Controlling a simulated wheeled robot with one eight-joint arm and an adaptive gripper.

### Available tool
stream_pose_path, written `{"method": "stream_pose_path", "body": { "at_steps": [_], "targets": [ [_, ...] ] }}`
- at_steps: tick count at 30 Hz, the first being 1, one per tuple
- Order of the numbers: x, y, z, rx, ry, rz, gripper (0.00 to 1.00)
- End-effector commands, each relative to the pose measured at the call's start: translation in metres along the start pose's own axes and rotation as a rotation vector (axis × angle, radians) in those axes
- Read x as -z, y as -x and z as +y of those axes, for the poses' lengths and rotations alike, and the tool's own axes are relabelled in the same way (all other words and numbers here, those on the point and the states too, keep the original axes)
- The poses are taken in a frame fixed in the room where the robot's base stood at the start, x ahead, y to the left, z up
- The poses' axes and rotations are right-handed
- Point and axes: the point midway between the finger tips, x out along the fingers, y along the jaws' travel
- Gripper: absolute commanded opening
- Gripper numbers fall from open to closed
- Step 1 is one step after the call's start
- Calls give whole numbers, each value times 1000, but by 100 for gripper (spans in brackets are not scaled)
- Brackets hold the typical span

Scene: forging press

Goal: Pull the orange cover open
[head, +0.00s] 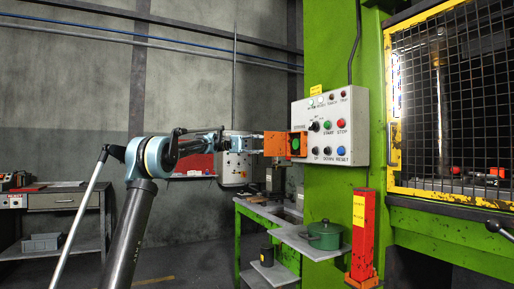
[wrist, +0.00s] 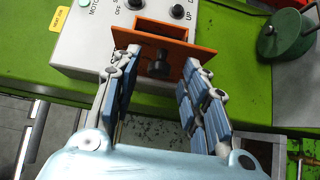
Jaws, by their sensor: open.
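The orange cover (head: 275,144) stands swung out to the left of its small orange box on the grey control panel. The box's dark inside and a green button (head: 295,144) show in the head view. In the wrist view the cover (wrist: 205,54) is a flat orange plate with a black knob (wrist: 159,64) facing me. My gripper (wrist: 161,62) is open, with its fingertips on either side of the knob and gaps beside it. In the head view my gripper (head: 256,142) is at the cover's left side; its fingertips are hard to make out.
The control panel (head: 353,112) carries several buttons and knobs and hangs on a green press column (head: 325,220). Below stand a green pot (head: 323,236) and a red-orange post (head: 361,238). A yellow-framed mesh guard (head: 450,100) is at the right.

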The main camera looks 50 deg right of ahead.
Motion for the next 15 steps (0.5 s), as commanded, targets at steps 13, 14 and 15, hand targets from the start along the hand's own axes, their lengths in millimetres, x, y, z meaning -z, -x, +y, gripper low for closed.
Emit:
{"method": "stream_pose_path", "body": {
  "at_steps": [13, 14, 15],
  "targets": [
    [1, 58, 0, -1, 0, 3, 40],
    [1, 64, 0, -1, 0, 3, 40],
    [1, 72, 0, -1, 0, 4, 40]
  ]
}}
